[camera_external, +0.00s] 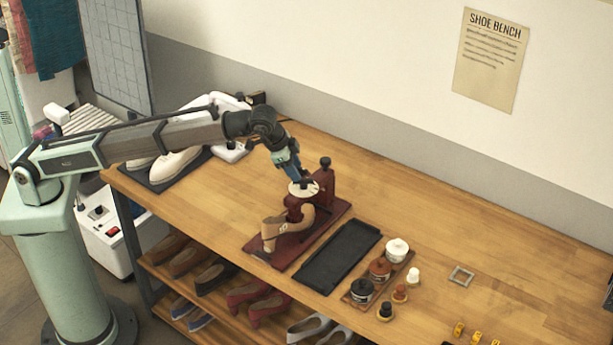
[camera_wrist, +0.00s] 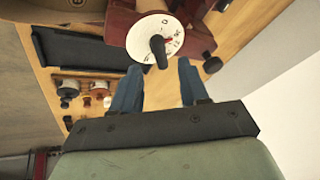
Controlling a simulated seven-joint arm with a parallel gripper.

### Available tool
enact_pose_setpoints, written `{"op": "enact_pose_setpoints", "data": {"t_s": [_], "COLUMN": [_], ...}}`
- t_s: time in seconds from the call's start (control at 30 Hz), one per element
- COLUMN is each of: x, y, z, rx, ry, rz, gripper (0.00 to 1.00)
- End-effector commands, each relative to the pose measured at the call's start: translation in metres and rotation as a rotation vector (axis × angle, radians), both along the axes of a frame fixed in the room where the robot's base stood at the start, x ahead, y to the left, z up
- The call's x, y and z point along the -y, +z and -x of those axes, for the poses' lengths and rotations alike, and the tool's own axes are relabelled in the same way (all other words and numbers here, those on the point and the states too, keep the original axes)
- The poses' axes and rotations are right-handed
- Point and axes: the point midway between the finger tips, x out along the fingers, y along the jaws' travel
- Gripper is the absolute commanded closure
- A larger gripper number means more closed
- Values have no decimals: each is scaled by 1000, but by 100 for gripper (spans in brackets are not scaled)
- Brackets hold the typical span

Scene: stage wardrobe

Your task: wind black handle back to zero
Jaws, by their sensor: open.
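The black handle (camera_wrist: 158,50) stands up from a white numbered dial (camera_wrist: 145,30) on a dark red shoe device (camera_external: 328,187). In the external view the dial (camera_external: 298,189) sits on top of the device, and my gripper hides the handle. In the wrist view a "0" shows on the dial to the right of the handle, with a small red mark nearby. My gripper (camera_wrist: 160,65) is open, its two blue fingers pointing at the dial, one to each side of the handle's line. I cannot tell whether the fingertips reach around it; neither seems to touch it.
A black knob (camera_external: 326,162) rises beside the dial. A wooden shoe form (camera_external: 272,229) is on the device's front. A black tray (camera_external: 340,257) and a board of pots (camera_external: 380,270) lie to the right. White shoes (camera_external: 175,163) stand left. The bench behind is clear.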

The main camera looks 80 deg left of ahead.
Motion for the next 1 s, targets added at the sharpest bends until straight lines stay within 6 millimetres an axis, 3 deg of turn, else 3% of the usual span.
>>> {"op": "enact_pose_setpoints", "data": {"t_s": [0.1,0.3,0.73,1.0], "x": [-2,-4,-5,-5], "y": [-17,-34,-39,-39], "z": [-7,-15,-17,-17], "rx": [-2,-1,0,0], "ry": [-1,-1,-1,-1], "rz": [-1,-1,0,0], "gripper": [56,56,56,82]}}
